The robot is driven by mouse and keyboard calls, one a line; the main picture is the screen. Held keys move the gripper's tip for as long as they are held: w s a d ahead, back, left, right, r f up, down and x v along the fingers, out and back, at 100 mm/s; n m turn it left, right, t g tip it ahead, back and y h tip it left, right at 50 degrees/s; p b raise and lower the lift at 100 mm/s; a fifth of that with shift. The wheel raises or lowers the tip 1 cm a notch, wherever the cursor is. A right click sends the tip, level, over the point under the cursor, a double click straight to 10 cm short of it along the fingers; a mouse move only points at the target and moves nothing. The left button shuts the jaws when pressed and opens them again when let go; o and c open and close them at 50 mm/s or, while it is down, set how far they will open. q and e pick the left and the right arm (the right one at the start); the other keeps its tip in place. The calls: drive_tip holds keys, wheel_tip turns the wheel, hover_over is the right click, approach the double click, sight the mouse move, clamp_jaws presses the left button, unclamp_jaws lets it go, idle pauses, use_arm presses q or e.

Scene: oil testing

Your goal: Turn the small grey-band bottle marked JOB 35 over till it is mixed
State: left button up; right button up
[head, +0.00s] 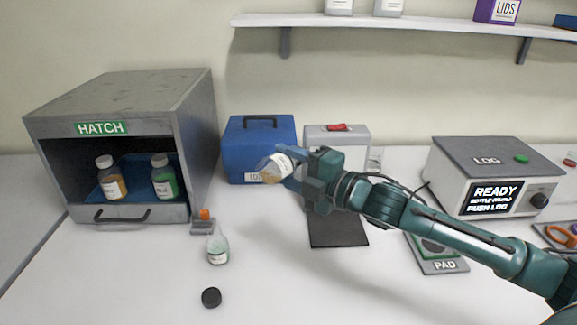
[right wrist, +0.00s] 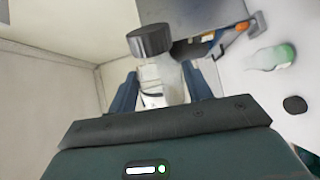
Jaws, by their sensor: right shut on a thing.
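A small clear bottle (head: 270,170) with a white label and amber liquid is held in the air by my right gripper (head: 287,170), in front of the blue box. It is tilted, the amber lying toward its lower left. In the right wrist view the bottle (right wrist: 165,88) sits between the blue fingers (right wrist: 166,88), its dark grey cap (right wrist: 150,40) toward the top. The right gripper is shut on it. Its label is too small to read, so the job number and grey band cannot be told. My left gripper is not in view.
The hatch (head: 130,95) holds an amber and a green bottle on a blue tray. A dark mat (head: 338,230), pad (head: 440,264) and log box (head: 485,155) lie right. The front middle is clear.

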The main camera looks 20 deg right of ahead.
drive_tip(key=shift+m, duration=1)
drive_tip(key=shift+m, duration=1.1)
drive_tip(key=m, duration=0.4)
drive_tip(key=shift+m, duration=0.3)
drive_tip(key=n, duration=0.6)
drive_tip(key=shift+n, duration=0.3)
